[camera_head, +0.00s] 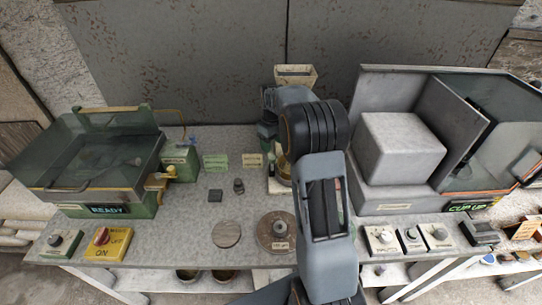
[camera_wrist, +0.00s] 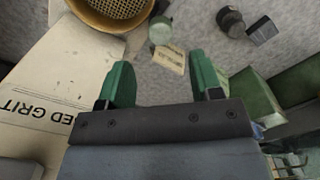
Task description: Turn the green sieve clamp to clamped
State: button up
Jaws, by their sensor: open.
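In the wrist view, a small pale-green knob, which looks like the sieve clamp (camera_wrist: 160,30), stands beside a brass-rimmed sieve (camera_wrist: 143,13) with a mesh bottom. A small cream tag (camera_wrist: 170,62) lies by the knob; its lettering is too small to read. My gripper (camera_wrist: 163,75) has its two green fingers spread apart with nothing between them. The knob lies beyond the fingertips, about in line with the gap. The clamp's setting cannot be told. In the head view, my arm covers much of the sieve stand, and my gripper (camera_head: 266,130) is above it.
A green glass-lidded cabinet (camera_head: 110,160) reading READY stands left; a grey machine (camera_head: 400,200) with a glass chamber stands right. Control boxes line the bench's (camera_head: 190,240) front edge. Small dark weights and round discs sit mid-bench. A grit-labelled panel (camera_wrist: 50,100) is close left in the wrist view.

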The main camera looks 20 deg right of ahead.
aim_at(272, 157)
jog(key=shift+f+p, duration=0.5)
jog(key=shift+f, duration=3.05)
jog(key=c, duration=0.9)
